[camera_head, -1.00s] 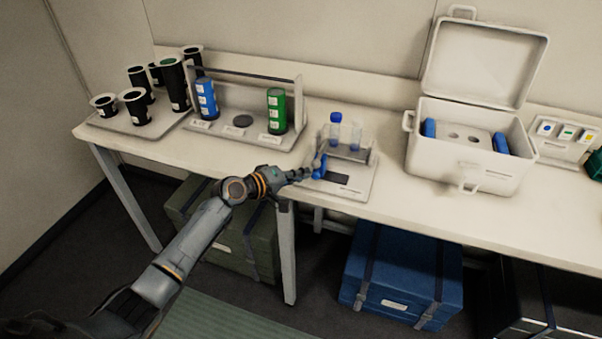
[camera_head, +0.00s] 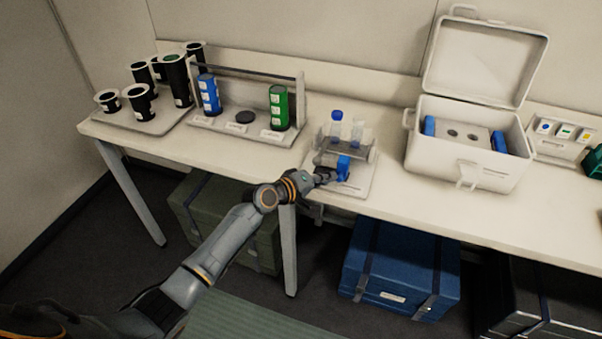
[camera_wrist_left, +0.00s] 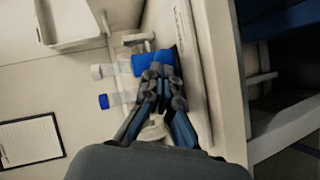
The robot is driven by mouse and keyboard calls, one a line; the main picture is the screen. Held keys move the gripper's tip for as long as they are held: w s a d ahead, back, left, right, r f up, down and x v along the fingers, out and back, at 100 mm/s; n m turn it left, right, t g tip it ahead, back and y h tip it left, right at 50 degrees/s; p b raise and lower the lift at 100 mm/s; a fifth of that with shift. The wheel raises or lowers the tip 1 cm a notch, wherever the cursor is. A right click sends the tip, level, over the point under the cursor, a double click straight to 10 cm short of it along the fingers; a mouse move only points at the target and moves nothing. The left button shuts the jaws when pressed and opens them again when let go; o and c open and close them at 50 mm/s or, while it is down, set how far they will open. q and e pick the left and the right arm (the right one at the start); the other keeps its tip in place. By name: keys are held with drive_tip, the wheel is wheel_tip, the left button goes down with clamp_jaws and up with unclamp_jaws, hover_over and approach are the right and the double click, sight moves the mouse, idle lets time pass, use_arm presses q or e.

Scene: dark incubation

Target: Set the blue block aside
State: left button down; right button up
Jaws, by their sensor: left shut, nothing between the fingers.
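The blue block (camera_head: 343,168) is at the small white tube stand (camera_head: 350,188) on the bench, in front of its tubes. It also shows in the left wrist view (camera_wrist_left: 148,63), just beyond my fingertips. My left gripper (camera_head: 329,177) reaches in low from the left, close beside the block; in the wrist view its fingers (camera_wrist_left: 160,76) are together and hold nothing. Whether the fingertips touch the block I cannot tell. The block's underside is hidden. My right gripper is in neither view.
A blue-capped tube (camera_head: 336,124) and a paler tube (camera_head: 357,131) stand just behind the block. Left is a rack (camera_head: 215,124) with blue and green cylinders. Right is an open white case (camera_head: 465,167) with blue packs. The bench front between stand and case is clear.

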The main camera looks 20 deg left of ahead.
use_arm(q)
drive_tip(key=v, duration=1.2)
drive_tip(key=shift+f, duration=0.1)
